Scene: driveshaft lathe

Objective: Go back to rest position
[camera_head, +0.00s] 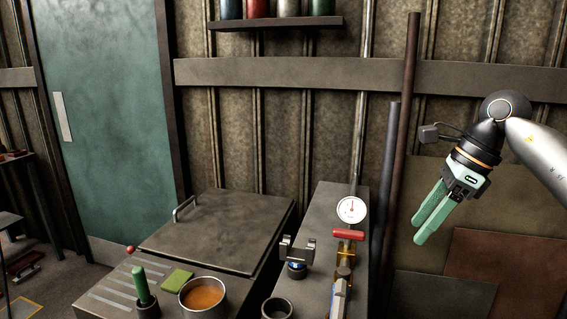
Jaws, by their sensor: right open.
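My right gripper (431,222) has two green fingers and hangs at the right side of the head view. It points down and to the left, and its fingers are apart and empty. It is raised in front of the wall, to the right of the bench, and touches nothing. My left gripper is not in view.
A grey bench (325,217) carries a dial gauge (351,209), a red-handled clamp (348,235) and a dark bracket (297,249). A cabinet with a closed lid (215,230) stands left of it, with a pot of orange liquid (203,297) in front. A teal door (105,120) is at left.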

